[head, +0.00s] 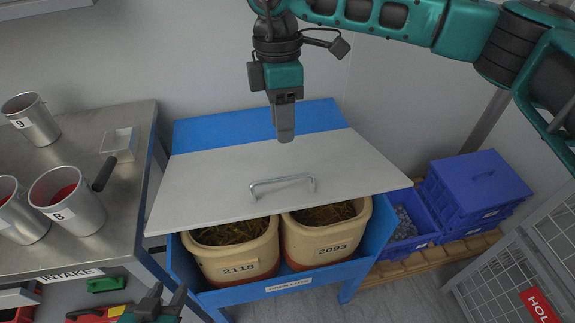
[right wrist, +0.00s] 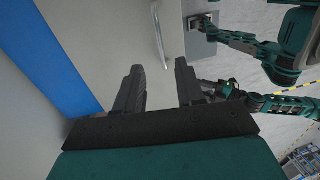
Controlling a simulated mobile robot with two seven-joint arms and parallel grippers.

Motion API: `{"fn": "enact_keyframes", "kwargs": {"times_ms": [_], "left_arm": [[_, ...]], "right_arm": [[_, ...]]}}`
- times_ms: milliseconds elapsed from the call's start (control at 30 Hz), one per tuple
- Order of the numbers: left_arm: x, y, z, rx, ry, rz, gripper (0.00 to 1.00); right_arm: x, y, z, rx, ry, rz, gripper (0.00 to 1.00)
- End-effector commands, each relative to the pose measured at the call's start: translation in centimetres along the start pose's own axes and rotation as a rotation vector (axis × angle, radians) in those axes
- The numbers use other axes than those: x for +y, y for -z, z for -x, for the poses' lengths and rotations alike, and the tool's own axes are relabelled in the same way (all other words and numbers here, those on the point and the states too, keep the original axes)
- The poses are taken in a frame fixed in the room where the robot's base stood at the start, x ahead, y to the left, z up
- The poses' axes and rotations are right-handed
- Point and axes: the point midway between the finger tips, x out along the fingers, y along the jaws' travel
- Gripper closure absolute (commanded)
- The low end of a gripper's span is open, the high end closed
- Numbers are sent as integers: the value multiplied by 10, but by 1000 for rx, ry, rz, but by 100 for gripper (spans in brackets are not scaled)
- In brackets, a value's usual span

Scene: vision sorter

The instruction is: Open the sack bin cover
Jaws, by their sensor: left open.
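The sack bin cover (head: 215,180) is a pale grey panel with a metal bar handle (head: 283,187). It lies against a blue strip (head: 255,122) at the back of the blue bin (head: 285,287). My right gripper (head: 285,138) points down over the cover's rear, behind the handle. In the right wrist view its fingers (right wrist: 158,85) are apart and empty, with the handle (right wrist: 160,38) beyond. My left gripper (head: 165,300) is open, low before the bin.
A steel intake table (head: 118,237) with several metal cups, one marked 8 (head: 67,203), stands left of the bin. Blue crates (head: 478,185) sit on a wooden pallet (head: 440,247) at right. A wire cage (head: 515,275) stands at far right.

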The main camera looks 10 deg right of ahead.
Motion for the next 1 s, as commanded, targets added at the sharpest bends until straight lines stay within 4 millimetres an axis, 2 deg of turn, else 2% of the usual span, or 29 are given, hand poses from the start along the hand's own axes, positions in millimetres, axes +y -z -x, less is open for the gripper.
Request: {"fn": "enact_keyframes", "kwargs": {"times_ms": [300, 500, 700, 967, 1000], "left_arm": [[0, 2, 1, 0, 0, 0, 57], [0, 3, 2, 1, 0, 0, 57], [0, 3, 2, 2, 1, 1, 57], [0, 3, 2, 2, 1, 1, 57], [0, 3, 2, 2, 1, 0, 57]], "right_arm": [[-1, 0, -67, 0, 3, 2, 62], [0, 0, -97, 1, 2, 3, 62], [0, 0, -110, 2, 0, 3, 62], [0, 0, -110, 2, 0, 3, 62], [0, 0, -110, 2, 0, 3, 65]]}}
